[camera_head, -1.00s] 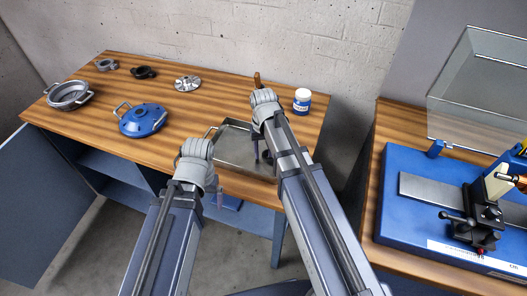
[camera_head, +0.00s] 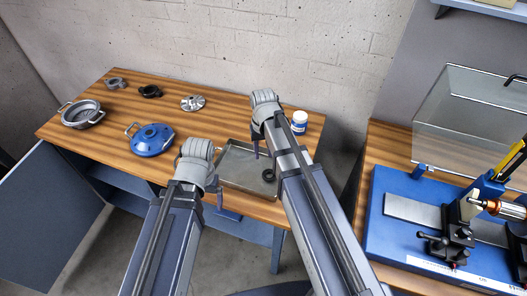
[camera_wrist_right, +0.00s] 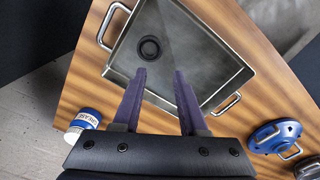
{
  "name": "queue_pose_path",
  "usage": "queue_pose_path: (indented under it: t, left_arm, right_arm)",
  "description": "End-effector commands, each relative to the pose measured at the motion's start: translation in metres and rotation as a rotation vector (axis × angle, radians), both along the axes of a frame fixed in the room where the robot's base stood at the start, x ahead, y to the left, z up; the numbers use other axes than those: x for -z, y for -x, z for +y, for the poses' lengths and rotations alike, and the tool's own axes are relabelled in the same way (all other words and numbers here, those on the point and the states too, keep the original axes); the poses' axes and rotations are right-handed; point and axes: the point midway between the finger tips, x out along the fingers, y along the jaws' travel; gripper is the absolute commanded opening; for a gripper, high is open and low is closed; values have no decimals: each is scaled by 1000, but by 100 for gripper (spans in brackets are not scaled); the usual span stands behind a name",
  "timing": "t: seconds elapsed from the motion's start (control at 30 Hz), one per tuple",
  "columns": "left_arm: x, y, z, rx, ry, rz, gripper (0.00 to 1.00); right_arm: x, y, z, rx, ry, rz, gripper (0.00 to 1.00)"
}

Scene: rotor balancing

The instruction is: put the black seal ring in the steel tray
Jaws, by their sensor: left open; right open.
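The black seal ring (camera_head: 268,175) lies flat on the floor of the steel tray (camera_head: 232,183), near its right side. In the right wrist view the ring (camera_wrist_right: 149,48) sits inside the tray (camera_wrist_right: 222,97), apart from its walls. My right gripper (camera_wrist_right: 159,74) is open and empty above the tray, with the ring beyond its fingertips. In the head view the right gripper (camera_head: 262,149) is partly hidden by its own arm. My left gripper (camera_head: 219,200) is at the tray's front left and open; its fingers are mostly hidden.
A blue lidded housing (camera_head: 151,139), a grey handled bowl (camera_head: 82,115), a black part (camera_head: 150,91), a grey part (camera_head: 116,84) and a silver flanged part (camera_head: 192,103) stand left on the bench. A grease jar (camera_head: 299,122) stands behind right. A blue machine (camera_head: 415,225) is right.

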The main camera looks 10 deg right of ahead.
Motion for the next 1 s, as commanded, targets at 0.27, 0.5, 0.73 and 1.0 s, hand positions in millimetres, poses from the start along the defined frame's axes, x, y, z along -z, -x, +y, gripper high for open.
queue_pose_path:
  t: [0.27, 0.5, 0.73, 1.0]
  left_arm:
    - [-1, 0, 0, 0, 0, 0, 95]
    - [-1, 0, 0, 0, 0, 0, 95]
    - [-1, 0, 0, 0, 0, 0, 95]
    - [-1, 0, 0, 0, 0, 0, 95]
  right_arm:
    - [-1, 42, 32, -104, 22, 13, 42]
    - [-2, 128, 82, -340, 82, 39, 42]
    - [-2, 146, 92, -403, 101, 47, 42]
    - [-2, 145, 92, -401, 100, 47, 42]
